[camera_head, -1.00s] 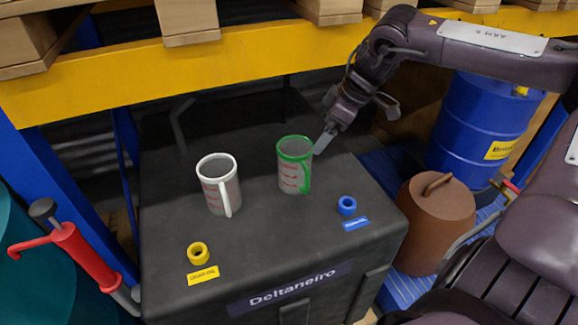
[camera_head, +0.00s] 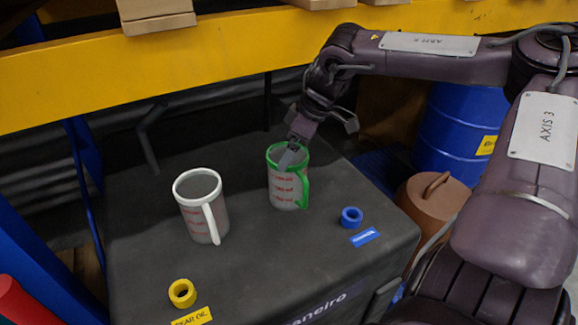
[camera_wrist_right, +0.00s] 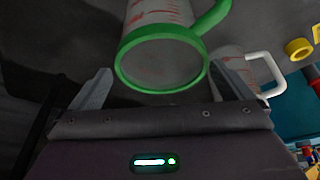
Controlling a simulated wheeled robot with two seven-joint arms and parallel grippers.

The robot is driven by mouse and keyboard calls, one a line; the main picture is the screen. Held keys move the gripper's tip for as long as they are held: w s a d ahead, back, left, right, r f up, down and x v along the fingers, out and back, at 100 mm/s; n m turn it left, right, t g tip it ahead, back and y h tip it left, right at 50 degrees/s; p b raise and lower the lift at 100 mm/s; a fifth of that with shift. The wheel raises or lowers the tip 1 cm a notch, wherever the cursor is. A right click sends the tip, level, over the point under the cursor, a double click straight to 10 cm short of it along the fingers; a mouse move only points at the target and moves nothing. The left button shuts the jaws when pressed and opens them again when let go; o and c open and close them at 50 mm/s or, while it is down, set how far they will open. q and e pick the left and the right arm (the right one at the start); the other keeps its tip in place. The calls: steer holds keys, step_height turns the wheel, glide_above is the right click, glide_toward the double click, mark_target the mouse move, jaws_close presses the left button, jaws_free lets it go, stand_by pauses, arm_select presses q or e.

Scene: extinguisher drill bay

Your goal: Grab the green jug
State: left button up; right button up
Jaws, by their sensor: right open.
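The green jug (camera_head: 284,190), a clear measuring jug with green rim and handle and red markings, stands upright on the black case (camera_head: 262,262). My right gripper (camera_head: 291,158) is at its rim from behind; one finger overlaps the rim in the head view. In the right wrist view the gripper (camera_wrist_right: 163,88) is open, and the green jug (camera_wrist_right: 160,62) shows between and beyond its fingers, handle at upper right. I cannot tell whether a finger touches it. A white-rimmed jug (camera_head: 203,222) stands to its left. My left gripper is not in view.
A blue ring (camera_head: 351,217) with a blue label lies right of the green jug, a yellow ring (camera_head: 182,293) with a yellow label at front left. A yellow shelf beam (camera_head: 200,75) runs behind. A blue drum (camera_head: 455,130) and brown container (camera_head: 432,205) stand right of the case.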

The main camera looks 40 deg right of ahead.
mark_target(292, 183)
steer(key=x, duration=0.4)
steer(key=shift+s+f+p, duration=0.2)
steer(key=shift+f+p, duration=0.15)
steer(key=shift+f, duration=0.1)
steer(key=shift+c, duration=0.3)
steer(key=c, duration=1)
